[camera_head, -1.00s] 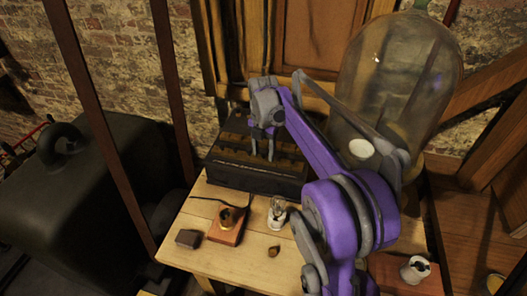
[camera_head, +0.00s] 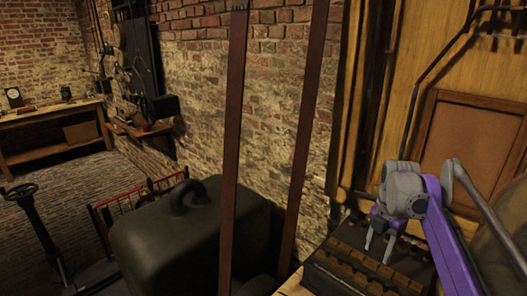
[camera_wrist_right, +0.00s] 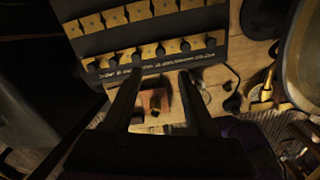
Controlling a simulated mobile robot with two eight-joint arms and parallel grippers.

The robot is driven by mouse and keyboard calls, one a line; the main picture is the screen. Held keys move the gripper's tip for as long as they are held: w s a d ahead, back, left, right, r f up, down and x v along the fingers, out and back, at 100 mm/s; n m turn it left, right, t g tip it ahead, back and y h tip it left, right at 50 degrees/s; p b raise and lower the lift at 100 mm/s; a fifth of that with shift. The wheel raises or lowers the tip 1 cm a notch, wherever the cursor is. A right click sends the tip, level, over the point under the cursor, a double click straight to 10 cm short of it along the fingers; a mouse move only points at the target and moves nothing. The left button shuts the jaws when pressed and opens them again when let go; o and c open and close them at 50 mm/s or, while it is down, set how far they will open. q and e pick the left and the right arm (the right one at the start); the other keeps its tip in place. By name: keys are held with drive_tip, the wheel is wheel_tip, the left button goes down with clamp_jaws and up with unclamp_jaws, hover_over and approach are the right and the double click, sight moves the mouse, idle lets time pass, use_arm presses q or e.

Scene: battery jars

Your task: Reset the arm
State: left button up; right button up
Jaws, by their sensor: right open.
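My right gripper (camera_head: 380,242) hangs fingers down over a dark battery box (camera_head: 340,277) at the lower right of the head view. In the right wrist view its two dark fingers (camera_wrist_right: 160,82) stand apart with nothing between them, so it is open and empty. The box (camera_wrist_right: 150,57) shows there with rows of brass plates and dark knobs. Whether the fingertips touch the box is unclear. My left gripper is not in view.
A small wooden block (camera_wrist_right: 154,103) lies on the table in front of the box. A large dark tank (camera_head: 190,245) with a handle stands left, behind brown upright posts (camera_head: 236,130). A workbench (camera_head: 55,155) is far left, with open brick floor before it.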

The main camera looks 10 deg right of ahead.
drive_tip(key=s+a+f+m+t+p, duration=0.1)
drive_tip(key=s+a+f+m+t, duration=0.2)
drive_tip(key=s+a+m, duration=0.75)
drive_tip(key=s+a+f+m+t+p, duration=0.1)
drive_tip(key=s+a+f+m+t, duration=0.1)
drive_tip(key=s+a+f+m, duration=0.7)
drive_tip(key=s+f+m, duration=0.1)
drive_tip(key=s+m, duration=0.1)
drive_tip(key=m, duration=0.1)
drive_tip(key=shift+s, duration=0.25)
drive_tip(key=shift+f, duration=0.1)
